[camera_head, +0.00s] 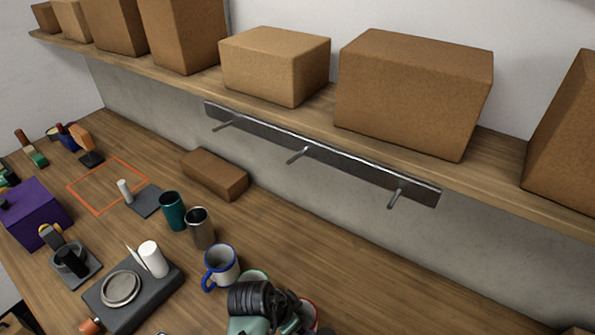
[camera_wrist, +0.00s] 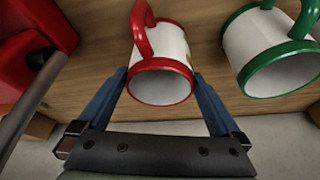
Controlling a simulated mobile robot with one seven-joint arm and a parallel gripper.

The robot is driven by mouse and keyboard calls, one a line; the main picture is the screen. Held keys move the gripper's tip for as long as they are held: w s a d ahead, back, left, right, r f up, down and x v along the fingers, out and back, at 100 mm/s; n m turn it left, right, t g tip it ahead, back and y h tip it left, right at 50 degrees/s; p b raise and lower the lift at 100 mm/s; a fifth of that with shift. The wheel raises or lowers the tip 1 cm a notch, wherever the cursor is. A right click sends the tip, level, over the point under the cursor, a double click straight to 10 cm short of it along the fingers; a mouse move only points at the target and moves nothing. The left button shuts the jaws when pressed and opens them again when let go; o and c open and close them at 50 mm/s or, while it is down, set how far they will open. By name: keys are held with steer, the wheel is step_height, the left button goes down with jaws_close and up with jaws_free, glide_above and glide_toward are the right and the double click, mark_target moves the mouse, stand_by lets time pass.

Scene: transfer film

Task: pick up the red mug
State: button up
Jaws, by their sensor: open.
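The red mug (camera_wrist: 160,79) is white with a red rim, base band and handle. In the wrist view its mouth faces the camera and its handle points up. The two blue fingers of my gripper (camera_wrist: 160,76) are spread, one on each side of the mug. I cannot tell whether either finger touches it. In the head view only a red-edged sliver of the mug (camera_head: 311,312) shows beside my dark wrist, which hides the rest and the fingertips.
A green-rimmed mug (camera_wrist: 272,52) stands close on the right in the wrist view. A red object (camera_wrist: 40,35) is at left. In the head view a blue-rimmed mug (camera_head: 220,266), steel cup (camera_head: 201,230) and teal cup (camera_head: 172,212) stand nearby. A shelf with boxes and a hook rail (camera_head: 310,150) are behind.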

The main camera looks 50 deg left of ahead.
steer(key=shift+f, duration=0.1)
jaws_close()
steer(key=shift+w, duration=0.1)
stand_by(0.4)
